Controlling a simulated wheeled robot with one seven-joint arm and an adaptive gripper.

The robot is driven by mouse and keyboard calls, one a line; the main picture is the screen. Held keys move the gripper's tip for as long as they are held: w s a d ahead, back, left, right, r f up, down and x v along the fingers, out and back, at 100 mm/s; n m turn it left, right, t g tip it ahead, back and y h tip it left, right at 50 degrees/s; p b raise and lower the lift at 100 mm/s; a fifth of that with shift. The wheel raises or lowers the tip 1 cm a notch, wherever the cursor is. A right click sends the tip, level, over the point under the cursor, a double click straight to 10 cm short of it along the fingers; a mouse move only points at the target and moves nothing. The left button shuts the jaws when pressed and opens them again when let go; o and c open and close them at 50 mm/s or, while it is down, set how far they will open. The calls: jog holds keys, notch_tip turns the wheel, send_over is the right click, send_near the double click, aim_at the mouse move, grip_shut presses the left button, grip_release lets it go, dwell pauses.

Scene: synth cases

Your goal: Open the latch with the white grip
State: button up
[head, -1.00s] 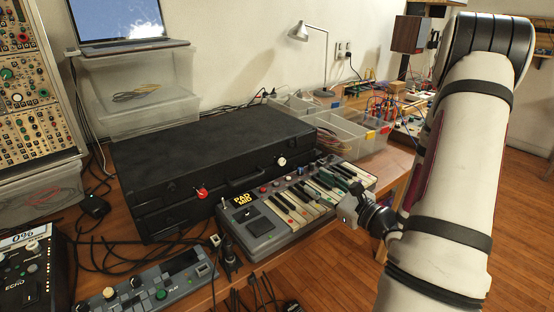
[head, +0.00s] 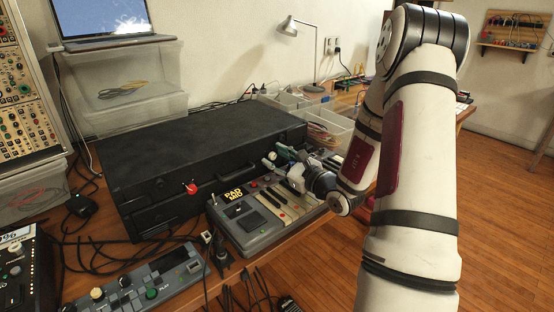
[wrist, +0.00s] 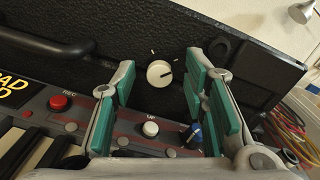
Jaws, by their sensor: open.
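The latch's round white grip (wrist: 160,73) is on the front of the black case (head: 170,160), with a dark pointer line on its face and small marks around it. In the head view the white grip (head: 272,156) shows just left of my gripper (head: 284,155). In the wrist view my gripper (wrist: 161,88) is open, with teal-padded fingers to the left and right of the grip. Nothing is held. The grip appears ahead of and between the fingertips; I cannot tell whether either finger touches it.
A second latch with a red grip (head: 191,188) is left on the case front. A case handle (wrist: 45,45) lies left of the white grip. A keyboard (head: 255,220) with knobs stands close below my gripper. Clear bins (head: 325,125) with cables stand at right.

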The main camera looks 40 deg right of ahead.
grip_shut()
jog(key=shift+n+b, duration=0.4)
jog(key=shift+b, duration=0.1)
jog(key=n+b, duration=0.1)
jog(key=b, duration=0.1)
jog(key=n+b, duration=0.3)
jog(key=b, duration=0.1)
jog(key=shift+a+f+n, duration=0.15)
jog(key=shift+f+n, duration=0.1)
jog(key=shift+n, duration=0.15)
jog(key=n+b, duration=0.5)
jog(key=b, duration=0.5)
jog(key=shift+n, duration=0.3)
jog(key=n+b, duration=0.2)
jog(key=b, duration=0.1)
jog(key=shift+r+n+h+b, duration=0.1)
jog(key=shift+n+h+b, duration=0.2)
jog(key=shift+n, duration=1.8)
